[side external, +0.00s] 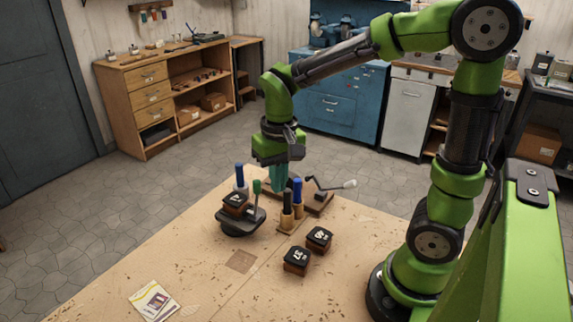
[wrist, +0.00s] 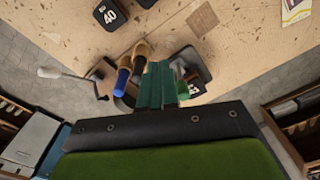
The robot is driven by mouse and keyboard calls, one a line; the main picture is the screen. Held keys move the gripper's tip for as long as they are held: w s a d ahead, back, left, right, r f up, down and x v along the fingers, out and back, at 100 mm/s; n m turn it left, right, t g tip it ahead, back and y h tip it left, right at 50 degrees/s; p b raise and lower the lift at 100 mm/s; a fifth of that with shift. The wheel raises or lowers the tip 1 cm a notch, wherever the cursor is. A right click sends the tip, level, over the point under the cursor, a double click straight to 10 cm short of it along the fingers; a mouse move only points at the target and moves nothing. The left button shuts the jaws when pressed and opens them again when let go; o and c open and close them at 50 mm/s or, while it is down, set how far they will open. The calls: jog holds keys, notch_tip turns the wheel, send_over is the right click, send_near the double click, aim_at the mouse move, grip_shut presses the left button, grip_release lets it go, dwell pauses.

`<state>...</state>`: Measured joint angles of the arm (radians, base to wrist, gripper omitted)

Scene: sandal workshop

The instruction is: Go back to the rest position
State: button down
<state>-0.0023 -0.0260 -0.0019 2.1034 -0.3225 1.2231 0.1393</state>
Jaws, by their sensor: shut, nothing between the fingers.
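My gripper (side external: 279,180) hangs pointing down over the far part of the workbench (side external: 200,268). Its teal fingers are shut with nothing between them. They also show in the wrist view (wrist: 160,84). In the side view the fingertips are just behind the upright tools in a wooden holder (side external: 291,223); I cannot tell the exact gap. A blue handle (wrist: 122,80) appears close beside the fingers in the wrist view, where the fingers partly hide a dark stand.
A dark stand (side external: 240,226) bears a numbered block (side external: 235,203). Two more numbered blocks (side external: 319,238) (side external: 297,261) lie toward my base. A lever with a white knob (side external: 349,184) stands behind the tools. Cards (side external: 153,300) lie at the front left. The bench's front middle is mostly clear.

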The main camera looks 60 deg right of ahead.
jog(key=s+a+r+n+t+y, duration=0.1)
jog(key=s+a+r+t, duration=0.2)
jog(key=s+r+t, duration=0.4)
jog(key=shift+s+r+n+y, duration=0.2)
jog(key=shift+n+y, duration=0.1)
jog(key=shift+y, duration=0.1)
